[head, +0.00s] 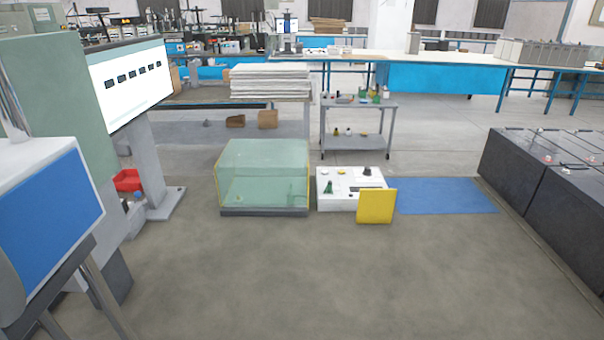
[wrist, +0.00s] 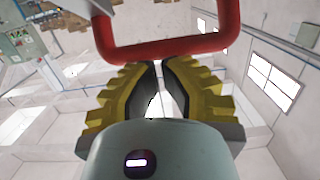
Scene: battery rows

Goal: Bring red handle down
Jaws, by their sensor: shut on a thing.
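The red handle (wrist: 165,51) is a thick U-shaped bar across the top of the wrist view. Its two side arms run up out of the frame, and a grey-white piece shows beside its left arm. My gripper (wrist: 159,68), with ribbed yellow fingers and dark inner pads, has its tips at the middle of the bar. It is shut on the bar, though the exact contact is partly hidden. In the head view neither my gripper nor the handle can be made out.
In the head view a green-grey cabinet (head: 50,90) and a blue panel (head: 45,225) stand close on the left. A glass box (head: 263,178), a white box (head: 338,203) and a yellow plate (head: 376,206) are ahead. Dark battery blocks (head: 560,220) line the right. The near floor is clear.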

